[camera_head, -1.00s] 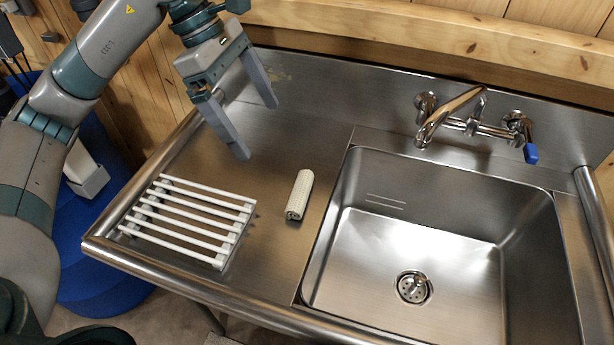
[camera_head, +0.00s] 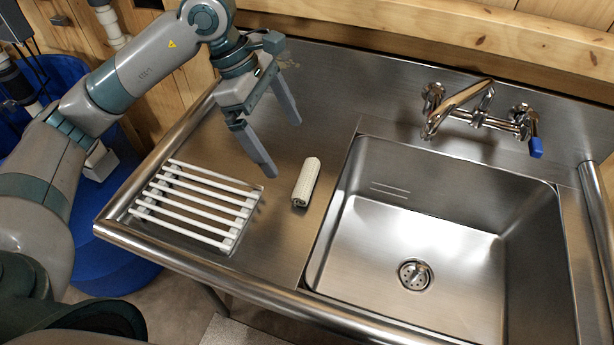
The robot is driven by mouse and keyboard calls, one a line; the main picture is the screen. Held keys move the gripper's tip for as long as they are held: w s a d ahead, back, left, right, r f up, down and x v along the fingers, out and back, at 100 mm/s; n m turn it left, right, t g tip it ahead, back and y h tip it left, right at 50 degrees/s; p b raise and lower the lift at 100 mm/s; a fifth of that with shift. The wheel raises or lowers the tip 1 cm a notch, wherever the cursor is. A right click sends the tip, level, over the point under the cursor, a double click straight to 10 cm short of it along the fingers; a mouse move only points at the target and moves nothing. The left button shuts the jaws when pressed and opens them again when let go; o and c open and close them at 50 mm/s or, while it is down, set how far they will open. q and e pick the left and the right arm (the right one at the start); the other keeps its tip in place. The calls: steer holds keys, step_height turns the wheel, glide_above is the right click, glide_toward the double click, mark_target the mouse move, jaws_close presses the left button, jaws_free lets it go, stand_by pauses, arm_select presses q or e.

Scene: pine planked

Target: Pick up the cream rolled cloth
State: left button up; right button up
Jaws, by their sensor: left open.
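The cream rolled cloth (camera_head: 306,183) lies on the steel drainboard (camera_head: 225,150), between the white slatted rack and the sink basin. It is a small textured roll, lying lengthwise toward the back. My left gripper (camera_head: 284,148) is open and empty. Its two fingers point down toward the drainboard, above and behind the cloth and a little to its left. The fingers are apart from the cloth, and nothing hides it. My right gripper is not in view.
A white slatted rack (camera_head: 196,207) lies on the drainboard to the left of the cloth. The sink basin (camera_head: 420,225) is to the right, with a chrome faucet (camera_head: 462,108) with a blue lever behind it. A raised steel rim edges the counter. A blue bin stands at left.

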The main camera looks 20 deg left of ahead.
mark_target(305, 175)
arm_select(q)
steer(key=p+x, duration=0.1)
steer(key=x, duration=0.4)
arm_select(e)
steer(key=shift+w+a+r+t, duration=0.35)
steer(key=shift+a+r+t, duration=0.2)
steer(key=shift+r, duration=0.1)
arm_select(q)
steer(key=shift+s+d+f+p, duration=0.1)
steer(key=shift+d+f+p, duration=0.15)
steer(key=shift+p, duration=0.05)
steer(key=p+x, duration=0.1)
steer(key=x, duration=0.3)
steer(key=shift+d, duration=0.25)
steer(key=shift+f, duration=0.1)
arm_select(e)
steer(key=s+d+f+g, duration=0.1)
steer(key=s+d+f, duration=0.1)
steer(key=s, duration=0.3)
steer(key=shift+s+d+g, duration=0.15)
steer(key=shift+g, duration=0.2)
arm_select(q)
steer(key=shift+c, duration=0.6)
